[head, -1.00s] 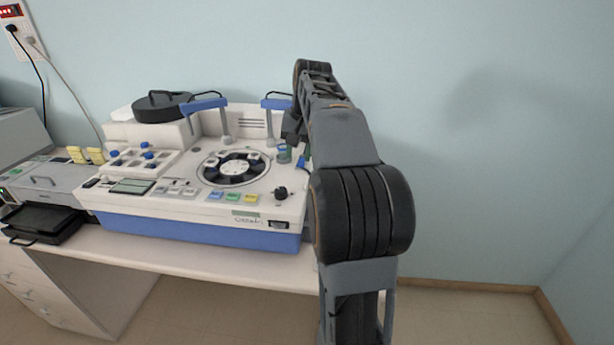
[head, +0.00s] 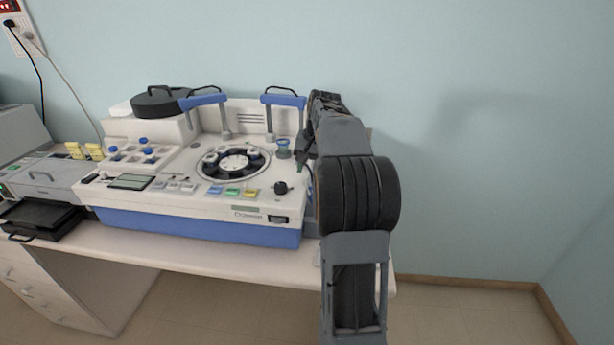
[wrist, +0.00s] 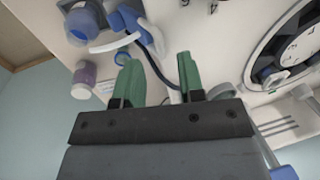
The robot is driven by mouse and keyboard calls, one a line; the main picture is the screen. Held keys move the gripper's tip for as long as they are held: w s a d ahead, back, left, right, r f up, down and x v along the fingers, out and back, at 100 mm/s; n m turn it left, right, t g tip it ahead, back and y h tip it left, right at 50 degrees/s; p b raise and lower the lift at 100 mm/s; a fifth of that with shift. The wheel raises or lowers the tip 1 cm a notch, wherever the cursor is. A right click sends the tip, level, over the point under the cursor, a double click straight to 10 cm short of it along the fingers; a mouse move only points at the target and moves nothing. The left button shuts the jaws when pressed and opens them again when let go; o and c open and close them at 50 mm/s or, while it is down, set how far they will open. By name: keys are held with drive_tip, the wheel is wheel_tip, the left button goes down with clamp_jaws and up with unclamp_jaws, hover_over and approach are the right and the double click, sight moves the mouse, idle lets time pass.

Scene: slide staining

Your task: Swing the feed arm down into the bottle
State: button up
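My gripper (wrist: 158,75) is open in the wrist view, with its two green fingers apart and nothing visible between them. In the wrist view, a blue jointed part with a pale curved piece (wrist: 115,42) lies beyond the left finger. It may be the feed arm, but I cannot be sure. A purple-grey bottle (wrist: 85,75) with a pale end is left of the fingers, apart from them. A dark hose (wrist: 155,68) curves behind the finger gap. In the head view my gripper is at the machine's right side, mostly hidden by my arm.
The white and blue staining machine (head: 200,222) has a round carousel (head: 234,164) and two raised blue arms (head: 284,100) at its back. A blue-green container (head: 283,149) stands at its right rear. A black knob (head: 280,187) is near the front right.

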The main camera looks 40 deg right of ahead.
drive_tip(key=shift+w+a+f, duration=0.1)
drive_tip(key=shift+f, duration=0.55)
drive_tip(key=shift+w+a+f, duration=0.1)
drive_tip(key=shift+f, duration=0.55)
drive_tip(key=shift+c, duration=0.3)
clamp_jaws()
